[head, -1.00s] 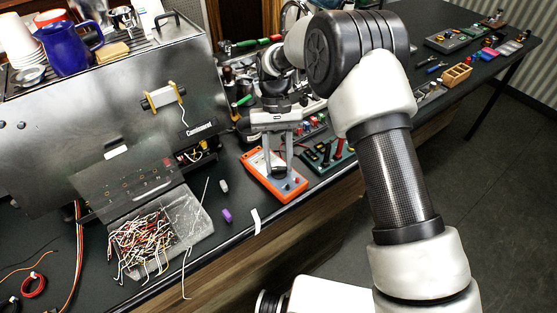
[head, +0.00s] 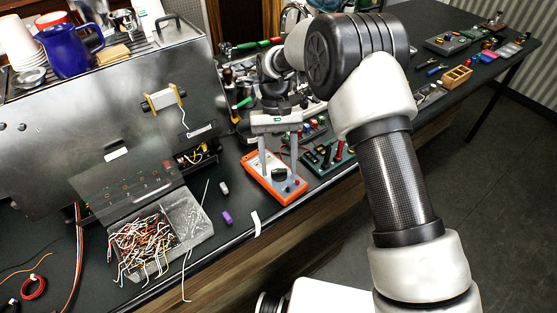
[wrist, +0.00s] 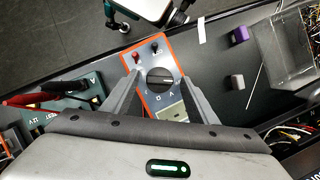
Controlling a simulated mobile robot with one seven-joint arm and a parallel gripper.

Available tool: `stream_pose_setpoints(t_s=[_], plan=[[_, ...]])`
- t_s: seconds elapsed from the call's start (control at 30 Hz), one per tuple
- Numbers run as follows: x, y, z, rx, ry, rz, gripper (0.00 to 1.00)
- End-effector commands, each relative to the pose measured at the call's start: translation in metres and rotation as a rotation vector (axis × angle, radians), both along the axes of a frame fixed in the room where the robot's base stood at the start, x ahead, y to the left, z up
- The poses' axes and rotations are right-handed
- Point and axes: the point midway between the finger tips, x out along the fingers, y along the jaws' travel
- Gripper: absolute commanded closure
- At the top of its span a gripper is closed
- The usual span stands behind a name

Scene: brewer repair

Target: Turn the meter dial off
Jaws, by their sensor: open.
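The orange-rimmed meter (head: 262,183) lies on the dark bench in the head view, below my gripper. It also shows in the wrist view (wrist: 149,62), with a grey face, a red and a black plug at one end and a display at the other. Its round black dial (wrist: 160,79) shows between my fingers in the wrist view, and in the head view (head: 279,174). My gripper (head: 278,170) is open, with one finger on each side of the dial. I cannot tell whether the fingertips touch the meter. Nothing is held.
A green meter-like box (head: 325,160) with red and black parts stands close to the right. A purple piece (head: 227,217) and a grey piece (head: 223,188) lie to the left. An open case of wires (head: 190,222) sits further left. The bench's front edge is near.

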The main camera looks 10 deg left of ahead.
Motion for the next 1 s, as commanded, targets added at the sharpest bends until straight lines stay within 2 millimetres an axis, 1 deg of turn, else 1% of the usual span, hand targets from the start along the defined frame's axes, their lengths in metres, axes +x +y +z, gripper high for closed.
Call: stream_pose_setpoints(t_s=[0.13,0.23,0.37,0.6,0.7,0.8,1.0], plan=[[0.003,0.001,0.006,0.002,-0.002,0.0,0.47],[0.009,0.004,0.019,0.002,-0.003,0.0,0.47],[0.019,0.008,0.046,0.003,-0.004,0.0,0.47],[0.041,0.016,0.103,0.003,-0.005,0.0,0.47],[0.049,0.019,0.123,0.002,-0.002,0.0,0.47],[0.054,0.021,0.14,0.002,-0.002,0.0,0.47],[0.061,0.024,0.157,0.0,-0.001,0.0,0.47]])
